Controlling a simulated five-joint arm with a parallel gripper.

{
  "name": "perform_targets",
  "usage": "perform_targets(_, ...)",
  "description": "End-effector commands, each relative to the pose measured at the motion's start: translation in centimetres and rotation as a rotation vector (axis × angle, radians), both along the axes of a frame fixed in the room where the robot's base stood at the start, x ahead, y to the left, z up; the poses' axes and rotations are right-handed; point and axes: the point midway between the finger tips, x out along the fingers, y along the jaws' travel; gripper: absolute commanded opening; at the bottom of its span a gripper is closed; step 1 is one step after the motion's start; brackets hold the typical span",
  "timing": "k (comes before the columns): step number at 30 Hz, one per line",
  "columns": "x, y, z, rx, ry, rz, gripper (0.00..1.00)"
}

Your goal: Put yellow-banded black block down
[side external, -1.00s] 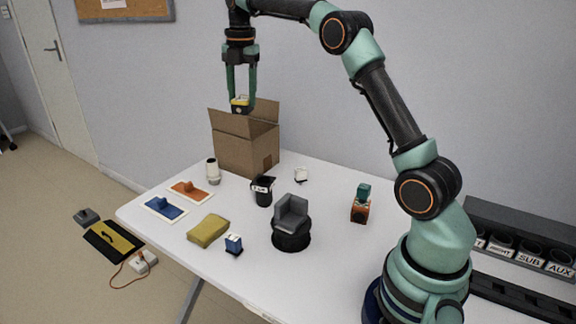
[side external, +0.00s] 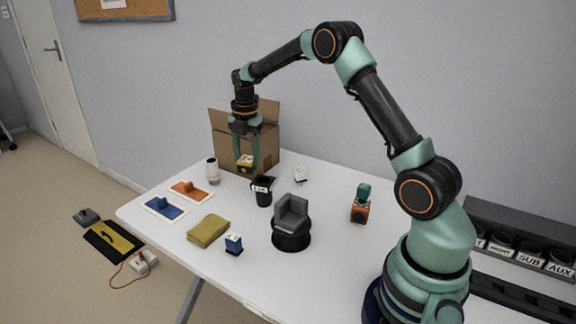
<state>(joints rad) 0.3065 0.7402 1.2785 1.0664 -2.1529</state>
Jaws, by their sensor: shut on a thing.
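My gripper (side external: 246,157) points down in front of the cardboard box. It is shut on the yellow-banded black block (side external: 245,164), whose yellow top part shows between the fingers. The block is held in the air above the far part of the white table (side external: 185,222), behind and a little left of the black cup. The exact gap below the block is hard to tell.
The open cardboard box (side external: 224,152) stands close behind my gripper. Orange (side external: 190,190) and blue (side external: 166,208) pieces lie left. A yellow cloth (side external: 208,230) and grey chair (side external: 291,214) are nearer.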

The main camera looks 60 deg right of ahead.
Motion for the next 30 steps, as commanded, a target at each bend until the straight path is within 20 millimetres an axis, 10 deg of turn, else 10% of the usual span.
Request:
perform_targets(28, 0.0, 0.0, -2.5, -0.001, -0.001, 0.000, 0.00)
perform_targets(29, 0.0, 0.0, -2.5, 0.000, -0.001, 0.000, 0.62)
perform_targets(30, 0.0, 0.0, -2.5, 0.000, -0.001, 0.000, 0.77)
